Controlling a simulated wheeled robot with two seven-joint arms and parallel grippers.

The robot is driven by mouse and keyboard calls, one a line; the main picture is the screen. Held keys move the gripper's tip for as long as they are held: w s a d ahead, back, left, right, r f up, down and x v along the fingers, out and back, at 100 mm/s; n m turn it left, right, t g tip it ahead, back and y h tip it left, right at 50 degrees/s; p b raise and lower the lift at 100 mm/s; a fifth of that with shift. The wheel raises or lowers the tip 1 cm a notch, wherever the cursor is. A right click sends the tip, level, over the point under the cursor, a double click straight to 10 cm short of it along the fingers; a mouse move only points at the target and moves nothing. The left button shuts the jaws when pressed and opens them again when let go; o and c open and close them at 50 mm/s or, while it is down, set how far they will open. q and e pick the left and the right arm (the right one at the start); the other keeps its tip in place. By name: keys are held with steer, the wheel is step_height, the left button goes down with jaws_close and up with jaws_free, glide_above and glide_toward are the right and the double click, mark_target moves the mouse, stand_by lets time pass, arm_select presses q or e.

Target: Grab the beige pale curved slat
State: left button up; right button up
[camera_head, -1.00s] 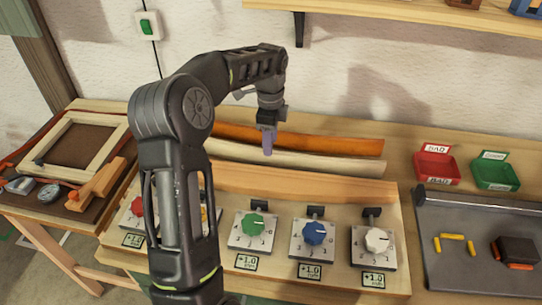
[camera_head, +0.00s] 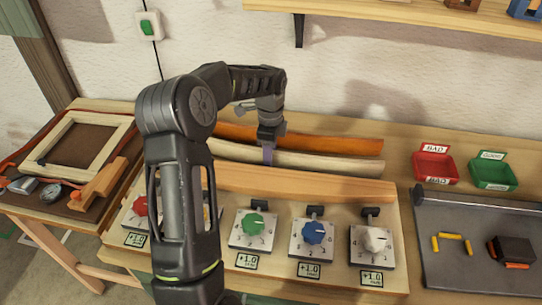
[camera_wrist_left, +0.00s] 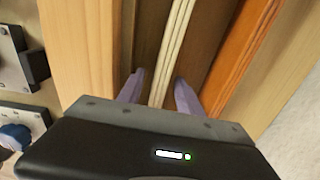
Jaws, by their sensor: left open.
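The beige pale curved slat (camera_head: 325,163) stands along the bench behind the dial panel, in front of an orange slat (camera_head: 330,143). My left gripper (camera_head: 267,156) points down at the beige slat, left of its middle in the head view. In the left wrist view the beige slat (camera_wrist_left: 177,50) runs between the two purple fingers of my left gripper (camera_wrist_left: 159,88). The fingers are open, one on each side, with gaps visible. The orange slat (camera_wrist_left: 240,50) lies outside the right finger. My right gripper is not in view.
A wooden rail (camera_head: 300,183) runs close in front of the beige slat, above several dials. A red tray (camera_head: 436,167) and a green tray (camera_head: 494,175) stand to the right. A wooden frame (camera_head: 85,140) lies on the left table.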

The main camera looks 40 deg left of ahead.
arm_select(q)
jaws_close()
stand_by(1.3)
